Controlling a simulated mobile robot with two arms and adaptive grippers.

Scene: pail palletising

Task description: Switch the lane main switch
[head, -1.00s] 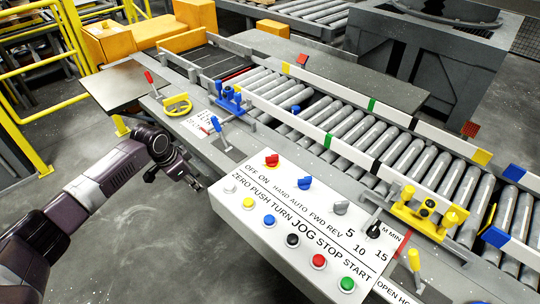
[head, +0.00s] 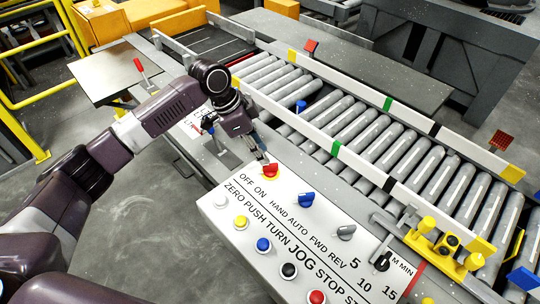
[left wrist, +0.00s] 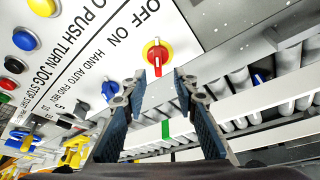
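The red rotary switch (head: 270,171) sits at the top left of the white control panel (head: 232,209), beside the printed OFF and ON. In the left wrist view the red switch (left wrist: 158,56) has a yellow rim and a white mark near OFF/ON. My left gripper (head: 260,153) is just above and behind the switch in the head view. In the left wrist view my left gripper (left wrist: 157,88) is open, its two fingertips apart just short of the switch, with nothing between them. Contact with the switch does not show. My right gripper is not in view.
A blue selector (head: 306,199) and a grey selector (head: 346,231) share the panel. Push buttons, such as the yellow one (head: 240,222), line its front. The roller conveyor (head: 350,140) runs behind. A yellow clamp (head: 440,241) stands at the right.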

